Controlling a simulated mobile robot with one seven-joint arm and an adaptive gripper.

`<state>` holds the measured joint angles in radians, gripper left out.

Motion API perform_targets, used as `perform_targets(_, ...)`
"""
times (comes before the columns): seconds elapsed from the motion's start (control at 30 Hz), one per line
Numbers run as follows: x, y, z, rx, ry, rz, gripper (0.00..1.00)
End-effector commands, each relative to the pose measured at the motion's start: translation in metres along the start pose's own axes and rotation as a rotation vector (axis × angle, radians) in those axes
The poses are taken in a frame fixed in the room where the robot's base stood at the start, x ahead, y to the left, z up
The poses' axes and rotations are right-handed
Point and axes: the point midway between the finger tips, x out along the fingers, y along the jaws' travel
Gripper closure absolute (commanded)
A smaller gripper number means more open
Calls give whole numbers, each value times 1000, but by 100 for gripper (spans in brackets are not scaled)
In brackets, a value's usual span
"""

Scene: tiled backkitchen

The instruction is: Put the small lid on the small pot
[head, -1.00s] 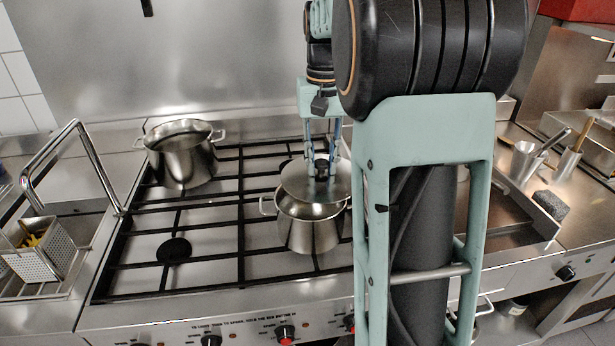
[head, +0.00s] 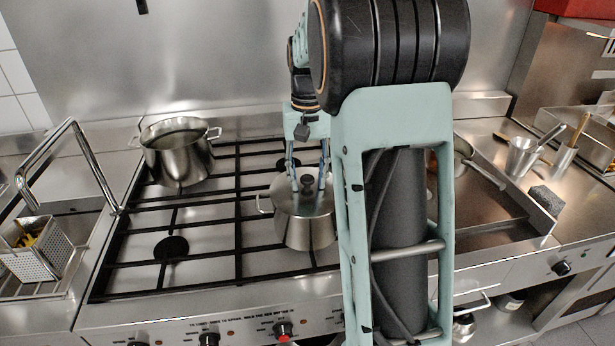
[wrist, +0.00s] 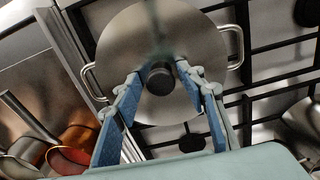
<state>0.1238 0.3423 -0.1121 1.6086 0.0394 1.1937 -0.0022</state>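The small pot (head: 306,233) stands on the front right part of the stove grate. The small lid (head: 285,200), a steel disc with a dark knob (head: 307,183), lies over the pot's mouth and looks level. In the wrist view the lid (wrist: 120,45) covers the opening, with a pot handle (wrist: 235,46) showing on each side. My gripper (head: 308,187) is open just above the lid. Its two blue-padded fingers stand either side of the knob (wrist: 160,77), with small gaps visible. The pot's right side is partly hidden by my arm.
A larger open pot (head: 179,155) stands at the back left of the grate. Metal containers (head: 524,157) and a dark sponge (head: 546,200) are on the right counter. The front left grate is clear.

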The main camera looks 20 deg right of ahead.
Motion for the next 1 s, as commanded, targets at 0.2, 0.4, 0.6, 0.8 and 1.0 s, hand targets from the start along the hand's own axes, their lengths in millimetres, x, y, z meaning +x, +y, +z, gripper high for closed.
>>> perform_targets(0.2,0,0,0,0,-1,0,59)
perform_targets(0.4,-14,0,-1,0,2,0,59)
perform_targets(0.6,-55,0,-2,0,5,0,59)
perform_targets(0.8,-95,0,-1,0,4,0,59)
perform_targets(1.0,-117,0,0,0,1,0,59)
